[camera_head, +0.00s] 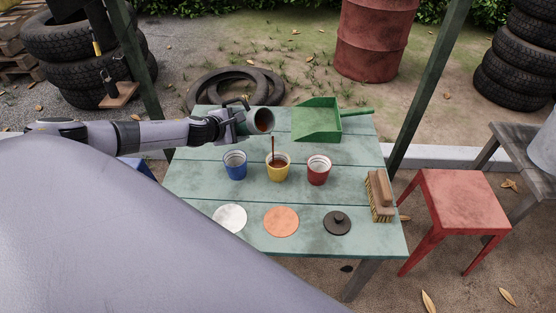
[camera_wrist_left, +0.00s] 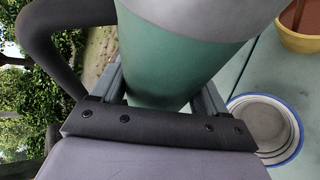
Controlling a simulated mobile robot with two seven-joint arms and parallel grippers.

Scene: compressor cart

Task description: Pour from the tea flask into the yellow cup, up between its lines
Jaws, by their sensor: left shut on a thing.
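My left gripper (camera_head: 238,122) is shut on the green tea flask (camera_head: 253,121), which it holds tipped on its side above the table, mouth to the right. The flask also shows in the left wrist view (camera_wrist_left: 165,60), between the fingers. A thin brown stream falls from its mouth into the yellow cup (camera_head: 279,174), which stands upright with brown tea inside. The cup's lines cannot be made out. In the left wrist view part of the yellow cup (camera_wrist_left: 300,40) shows at the top right. My right gripper is not in view.
A blue cup (camera_head: 235,171) stands left of the yellow cup and a red cup (camera_head: 318,176) right. A white disc (camera_head: 230,218), an orange disc (camera_head: 281,221), a black lid (camera_head: 337,223), a brush (camera_head: 378,196) and a green dustpan (camera_head: 317,122) lie on the table (camera_head: 190,190).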

